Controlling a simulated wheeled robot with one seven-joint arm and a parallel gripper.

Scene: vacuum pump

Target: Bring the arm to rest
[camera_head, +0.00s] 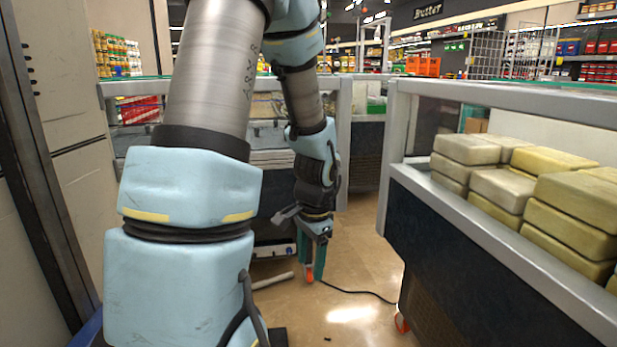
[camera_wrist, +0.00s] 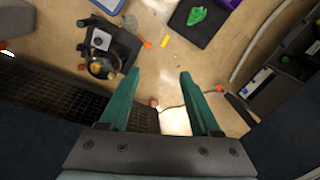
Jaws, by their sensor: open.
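My gripper (camera_head: 312,268) hangs from my arm, pointing down over the tan floor, near the middle of the head view. In the wrist view its two green fingers stand wide apart and the gap between the fingertips (camera_wrist: 159,75) is empty, with bare floor behind it. My arm reaches forward and bends down between the display cases. A dark machine (camera_wrist: 108,48) with metal parts, perhaps the vacuum pump, lies beyond the left finger, apart from it. My own arm hides part of the floor in the head view.
A case of stacked pale blocks (camera_head: 483,190) stands close on the right. A tall panel (camera_head: 75,150) stands on the left. A black cable (camera_head: 360,292) crosses the floor. In the wrist view, a dark tray (camera_wrist: 205,18) holds a green item. Floor between the cases is partly clear.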

